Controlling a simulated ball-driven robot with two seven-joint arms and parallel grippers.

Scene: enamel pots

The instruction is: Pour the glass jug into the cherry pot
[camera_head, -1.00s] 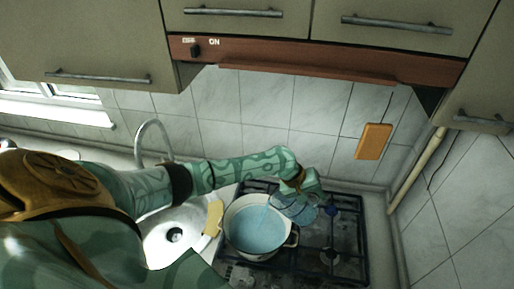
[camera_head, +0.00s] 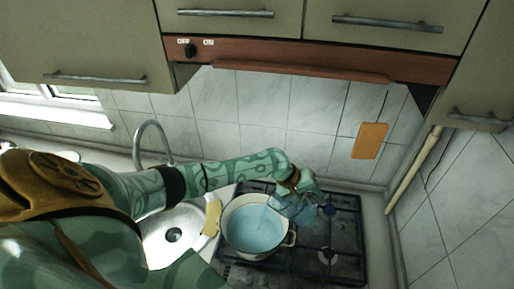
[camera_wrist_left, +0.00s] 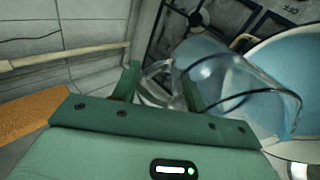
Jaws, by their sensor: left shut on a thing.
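The glass jug (camera_head: 290,209) is clear and tilted, with its mouth over the right side of a pale enamel pot (camera_head: 229,236). A thin pale stream seems to run from the jug into the pot, which holds light blue liquid. No cherry pattern can be made out on the pot. My left gripper (camera_head: 305,190) is at the upper right of the pot, shut on the jug. In the left wrist view the jug (camera_wrist_left: 235,85) lies tilted beyond my fingers (camera_wrist_left: 158,82), its handle between them, with the pot (camera_wrist_left: 284,38) behind. My right gripper is out of view.
The pot stands on the left part of a dark gas hob (camera_head: 345,225). A steel sink (camera_head: 157,247) and a yellow sponge-like block (camera_head: 212,217) are to its left. A tiled wall stands behind, with a hood (camera_head: 300,62) and cupboards above.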

